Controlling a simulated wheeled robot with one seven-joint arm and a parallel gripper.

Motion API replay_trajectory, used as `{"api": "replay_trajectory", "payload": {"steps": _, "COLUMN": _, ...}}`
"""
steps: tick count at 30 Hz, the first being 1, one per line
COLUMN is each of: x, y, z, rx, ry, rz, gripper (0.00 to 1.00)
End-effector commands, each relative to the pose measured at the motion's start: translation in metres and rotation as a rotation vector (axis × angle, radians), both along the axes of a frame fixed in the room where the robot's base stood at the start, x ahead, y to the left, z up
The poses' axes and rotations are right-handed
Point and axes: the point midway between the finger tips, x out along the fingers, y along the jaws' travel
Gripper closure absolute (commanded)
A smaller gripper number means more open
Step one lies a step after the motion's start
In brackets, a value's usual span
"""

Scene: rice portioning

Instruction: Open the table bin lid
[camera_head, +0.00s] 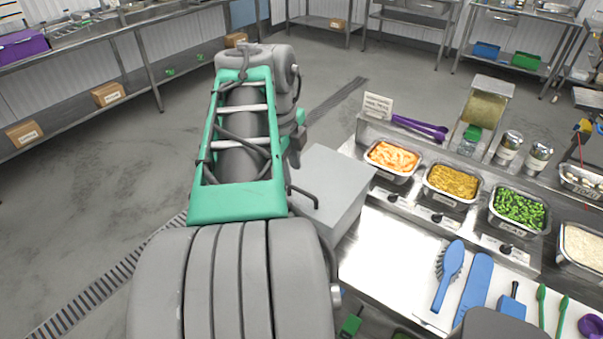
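A plain grey box (335,183) with a flat, closed-looking top stands at the left end of the steel food table, and it appears to be the table bin. My arm, in grey links with a green frame, fills the left middle of the view and covers part of the box's left side. I cannot tell whether anything touches the lid.
The steel table (385,250) holds pans of orange food (393,158), yellow food (452,184), green vegetables (519,208) and rice (585,245). A blue brush (449,270) and other tools lie in front. Shelving (75,120) stands at the left; the floor (95,205) between is clear.

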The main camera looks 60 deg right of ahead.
Motion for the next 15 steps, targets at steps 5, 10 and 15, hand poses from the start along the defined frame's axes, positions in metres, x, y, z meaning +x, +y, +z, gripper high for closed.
{"api": "replay_trajectory", "payload": {"steps": 5, "x": -0.019, "y": -0.013, "z": -0.004, "rx": 0.005, "ry": -0.017, "rz": -0.166, "gripper": 0.67}}
{"api": "replay_trajectory", "payload": {"steps": 10, "x": -0.02, "y": -0.018, "z": -0.036, "rx": 0.007, "ry": -0.015, "rz": -0.162, "gripper": 0.67}}
{"api": "replay_trajectory", "payload": {"steps": 15, "x": -0.02, "y": -0.024, "z": -0.062, "rx": 0.005, "ry": -0.017, "rz": -0.16, "gripper": 0.67}}
